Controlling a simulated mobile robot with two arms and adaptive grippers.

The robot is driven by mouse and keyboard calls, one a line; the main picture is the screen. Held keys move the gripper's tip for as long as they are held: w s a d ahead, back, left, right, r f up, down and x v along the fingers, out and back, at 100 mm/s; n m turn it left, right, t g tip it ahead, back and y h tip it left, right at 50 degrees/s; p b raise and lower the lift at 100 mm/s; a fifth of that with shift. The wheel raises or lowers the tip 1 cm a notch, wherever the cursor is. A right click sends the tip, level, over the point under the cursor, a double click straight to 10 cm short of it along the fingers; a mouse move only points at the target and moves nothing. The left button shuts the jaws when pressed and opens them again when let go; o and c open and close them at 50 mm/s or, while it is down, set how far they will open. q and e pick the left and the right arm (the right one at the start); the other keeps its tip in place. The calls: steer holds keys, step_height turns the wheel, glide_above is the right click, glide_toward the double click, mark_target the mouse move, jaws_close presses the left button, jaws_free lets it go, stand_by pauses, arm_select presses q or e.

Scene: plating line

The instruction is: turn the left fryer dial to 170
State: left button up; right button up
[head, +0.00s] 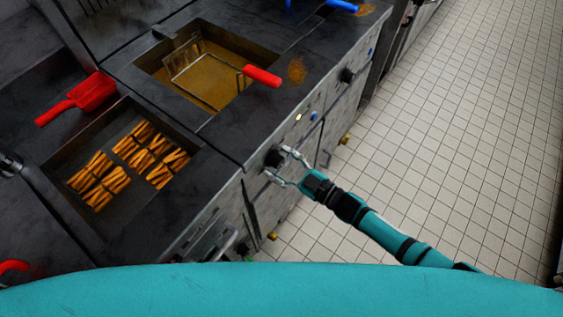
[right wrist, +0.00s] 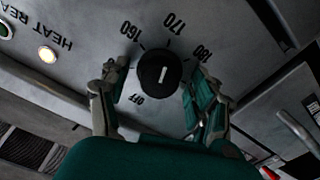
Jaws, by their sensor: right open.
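The left fryer dial (head: 272,158) is a round black knob on the steel front panel below the oil vat. In the right wrist view the dial (right wrist: 150,76) carries a short white line, nearly upright, its upper end pointing roughly toward the printed 170. Marks for OFF, 160, 170 and 180 stand around it. My right gripper (head: 277,163) is open, with one finger on each side of the dial. In the wrist view gaps seem to show between the fingers and the knob; contact is hard to judge. My left gripper is not in view.
A second black dial (head: 347,75) sits farther along the panel. A fryer basket with a red handle (head: 262,76) rests in the oil vat. A tray of fries and a red scoop (head: 92,92) are at left. The tiled floor (head: 450,130) at right is clear.

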steer(key=shift+d, duration=0.1)
steer(key=v, duration=1.2)
steer(key=s+d+f+m+h, duration=0.1)
steer(key=d+f+m+h, duration=0.25)
steer(key=f, duration=0.45)
steer(key=s+d+f+m+g+h, duration=0.1)
steer(key=s+d+f+m+h, duration=0.1)
steer(key=d+f+h, duration=0.35)
steer(key=s+d+f+m+h, duration=0.1)
steer(key=d+f+m+h, duration=0.15)
steer(key=f, duration=0.65)
steer(key=s+d+f+m+g+h, duration=0.1)
steer(key=s+f+g, duration=0.3)
steer(key=s, duration=1)
steer(key=s+d+f+m+g+h, duration=0.1)
steer(key=s+f+m+g+h, duration=0.1)
steer(key=s+f, duration=0.9)
steer(key=s+m+g, duration=0.1)
steer(key=s+g, duration=0.1)
steer(key=s, duration=0.1)
steer(key=shift+s+d+g, duration=0.2)
steer(key=shift+s+g, duration=0.1)
steer(key=shift+s, duration=0.1)
